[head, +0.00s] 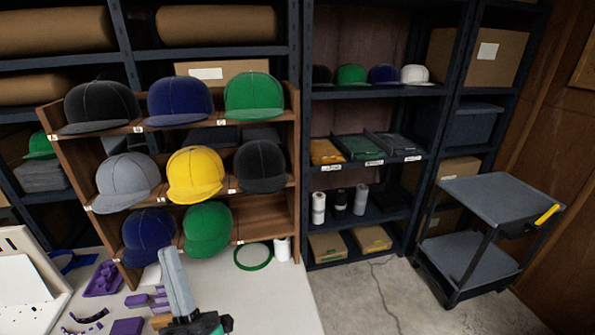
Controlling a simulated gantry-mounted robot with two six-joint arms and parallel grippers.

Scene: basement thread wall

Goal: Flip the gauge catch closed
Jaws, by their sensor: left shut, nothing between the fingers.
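My left gripper (170,256) reaches over the worktable from the bottom edge of the head view, its pale grey fingers closed together and pointing away. Nothing shows between them. A purple slotted part (142,300) lies just left of the fingers and is partly hidden by them. It may be the gauge, but I cannot make out a catch or whether it is open. A purple tray-like piece (102,279) and a purple block (127,327) lie further left. My right gripper is not in view.
The white worktable (275,300) is clear at right. A green-rimmed disc (253,257) and white spool (283,249) lie at its back. A wooden rack (265,228) of caps stands behind. A white frame (35,262) and curved strips (85,320) are left. A grey cart (490,198) stands right.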

